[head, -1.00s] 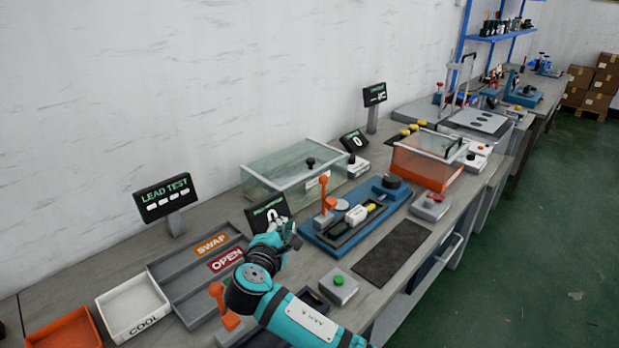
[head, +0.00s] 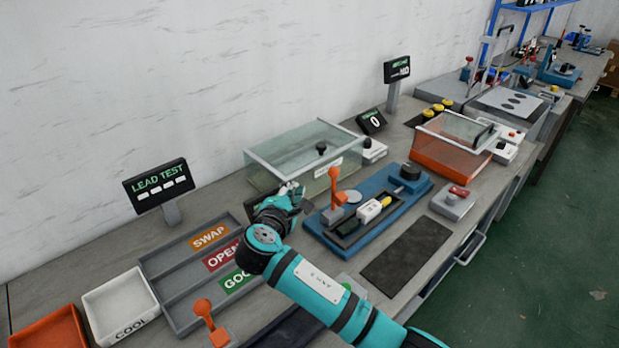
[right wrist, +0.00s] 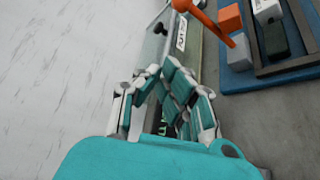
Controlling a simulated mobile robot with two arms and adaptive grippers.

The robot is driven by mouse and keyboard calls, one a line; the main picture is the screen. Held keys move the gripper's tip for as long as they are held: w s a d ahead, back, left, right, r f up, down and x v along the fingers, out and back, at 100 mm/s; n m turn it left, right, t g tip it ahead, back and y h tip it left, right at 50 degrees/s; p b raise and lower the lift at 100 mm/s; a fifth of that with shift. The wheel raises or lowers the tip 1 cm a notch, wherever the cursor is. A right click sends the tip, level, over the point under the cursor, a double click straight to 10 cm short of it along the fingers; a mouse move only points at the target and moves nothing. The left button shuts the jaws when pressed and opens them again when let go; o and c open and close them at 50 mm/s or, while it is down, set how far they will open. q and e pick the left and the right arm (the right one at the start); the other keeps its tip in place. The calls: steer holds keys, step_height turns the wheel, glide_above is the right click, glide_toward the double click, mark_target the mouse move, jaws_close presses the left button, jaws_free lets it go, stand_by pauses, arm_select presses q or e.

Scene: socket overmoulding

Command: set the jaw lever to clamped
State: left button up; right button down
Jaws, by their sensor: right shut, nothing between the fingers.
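The orange jaw lever (head: 335,183) stands roughly upright at the left end of the blue fixture (head: 315,228). In the right wrist view the orange lever (right wrist: 206,20) slants across the top, beside an orange block and a grey block. A white and yellow part (head: 370,210) lies in the fixture's dark tray. My right gripper (head: 292,192) is shut and empty, left of the lever and apart from it. Its fingers (right wrist: 168,85) also show in the right wrist view, with the lever beyond them to the right. My left gripper is out of view.
A glass-lidded box (head: 300,150) stands behind the fixture. Another orange lever (head: 206,316) stands at front left, near a labelled sorting tray (head: 180,318). A dark mat (head: 405,258) lies clear in front. My right arm partly covers a green-button box (head: 350,284).

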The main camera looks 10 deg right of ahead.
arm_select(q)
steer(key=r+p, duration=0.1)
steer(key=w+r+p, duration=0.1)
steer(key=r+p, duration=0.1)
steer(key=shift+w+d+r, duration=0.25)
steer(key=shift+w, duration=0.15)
arm_select(e)
steer(key=w+d, duration=0.6)
steer(key=shift+w+d+f, duration=0.35)
steer(key=shift+f, duration=0.05)
